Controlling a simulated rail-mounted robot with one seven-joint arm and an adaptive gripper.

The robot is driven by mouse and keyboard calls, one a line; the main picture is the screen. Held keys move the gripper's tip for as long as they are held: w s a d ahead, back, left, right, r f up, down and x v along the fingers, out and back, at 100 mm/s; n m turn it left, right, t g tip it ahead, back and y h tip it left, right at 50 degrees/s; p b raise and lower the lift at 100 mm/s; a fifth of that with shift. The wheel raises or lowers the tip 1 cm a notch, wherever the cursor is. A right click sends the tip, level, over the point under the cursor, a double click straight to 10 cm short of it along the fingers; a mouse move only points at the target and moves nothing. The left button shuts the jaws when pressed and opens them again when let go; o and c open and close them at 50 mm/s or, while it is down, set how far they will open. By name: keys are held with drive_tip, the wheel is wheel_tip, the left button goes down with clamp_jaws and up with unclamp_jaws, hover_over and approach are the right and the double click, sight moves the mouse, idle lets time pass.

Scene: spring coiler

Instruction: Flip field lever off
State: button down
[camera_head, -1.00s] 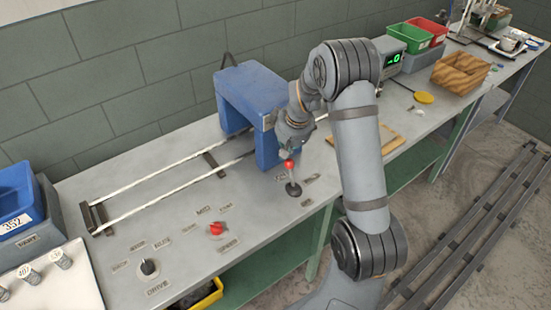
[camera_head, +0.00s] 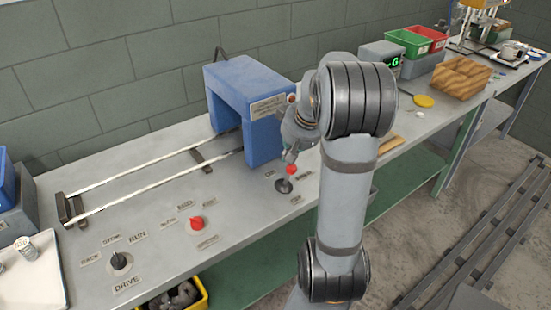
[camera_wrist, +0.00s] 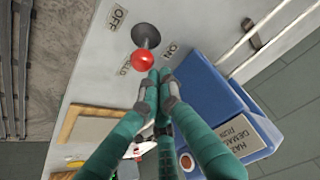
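The field lever has a red ball knob (camera_head: 291,169) on a dark round base (camera_head: 284,186), on the bench top right of the blue machine's front leg. In the wrist view the red knob (camera_wrist: 142,62) is beside my fingertips, with the dark base (camera_wrist: 146,36) behind it. An OFF label (camera_wrist: 117,16) lies towards the bench's front edge, an ON label (camera_wrist: 170,51) towards the blue machine. My gripper (camera_wrist: 157,77) is shut, its green fingers together and empty. The head view shows my gripper (camera_head: 291,153) just above the knob; contact is unclear.
The blue machine (camera_head: 249,100) stands close behind the lever with rails (camera_head: 150,170) running left. A red selector knob (camera_head: 197,222) and a black drive knob (camera_head: 119,260) sit on the bench to the left. A wooden board (camera_wrist: 92,125) lies on the other side.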

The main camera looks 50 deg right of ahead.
drive_tip(key=shift+s+f, duration=0.4)
drive_tip(key=shift+s, duration=0.25)
drive_tip(key=s+a+r+p, duration=0.2)
drive_tip(key=s+r+p, duration=0.1)
drive_tip(key=s+r, duration=0.3)
drive_tip(key=shift+s+a+r, duration=0.2)
drive_tip(key=shift+r, duration=0.3)
